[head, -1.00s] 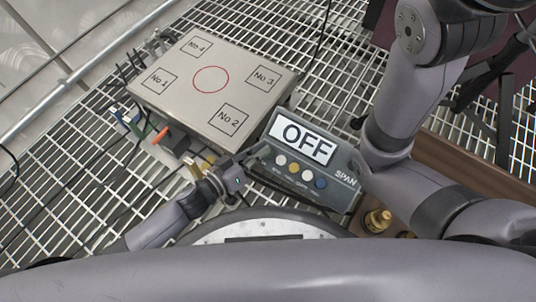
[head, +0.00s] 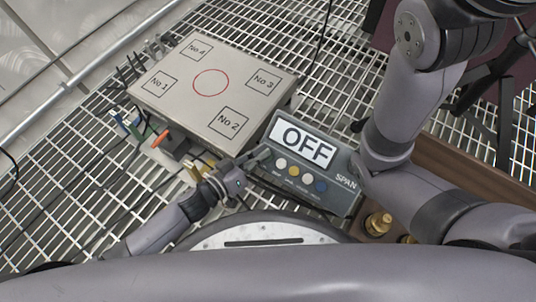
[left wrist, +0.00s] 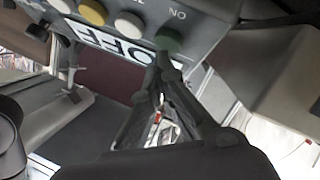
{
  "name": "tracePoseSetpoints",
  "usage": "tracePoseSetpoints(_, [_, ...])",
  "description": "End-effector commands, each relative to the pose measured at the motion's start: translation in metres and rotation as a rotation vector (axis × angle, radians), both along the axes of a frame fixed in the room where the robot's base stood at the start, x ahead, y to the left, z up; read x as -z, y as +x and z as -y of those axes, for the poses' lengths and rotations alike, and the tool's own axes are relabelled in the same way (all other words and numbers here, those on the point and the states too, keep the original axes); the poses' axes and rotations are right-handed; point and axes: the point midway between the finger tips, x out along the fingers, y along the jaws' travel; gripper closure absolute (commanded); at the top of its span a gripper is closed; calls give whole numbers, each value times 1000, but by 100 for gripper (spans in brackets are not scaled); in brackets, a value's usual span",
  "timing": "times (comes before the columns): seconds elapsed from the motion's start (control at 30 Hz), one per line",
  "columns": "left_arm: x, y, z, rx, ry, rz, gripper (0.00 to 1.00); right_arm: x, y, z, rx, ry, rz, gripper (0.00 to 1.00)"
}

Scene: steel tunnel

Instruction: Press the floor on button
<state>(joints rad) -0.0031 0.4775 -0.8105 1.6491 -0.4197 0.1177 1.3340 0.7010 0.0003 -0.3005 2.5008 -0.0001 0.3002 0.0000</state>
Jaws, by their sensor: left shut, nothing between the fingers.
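The dark grey scale indicator (head: 345,172) has a lit display (head: 304,145) reading OFF and a row of coloured round buttons below it. In the left wrist view the indicator is upside down, and a green button (left wrist: 169,37) sits beside a label that reads ON when turned upright. In the head view this left end of the row is hidden behind my fingers. My left gripper (head: 263,154) is shut and empty. Its fingertips, also in the left wrist view (left wrist: 165,60), are at the green button and overlap its edge; I cannot tell whether they touch. My right gripper is not in view.
A metal weighing platform (head: 175,105) with a red circle and numbered corner squares lies behind and left of the indicator. Brass weights (head: 378,223) stand at its lower right. Cables and coloured plugs lie left of my gripper. The floor is steel grating (head: 60,185).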

Motion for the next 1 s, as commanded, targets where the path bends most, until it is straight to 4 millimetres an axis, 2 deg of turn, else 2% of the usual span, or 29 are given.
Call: tracePoseSetpoints(1.0, [7,4,3,0,0,0,100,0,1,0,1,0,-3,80])
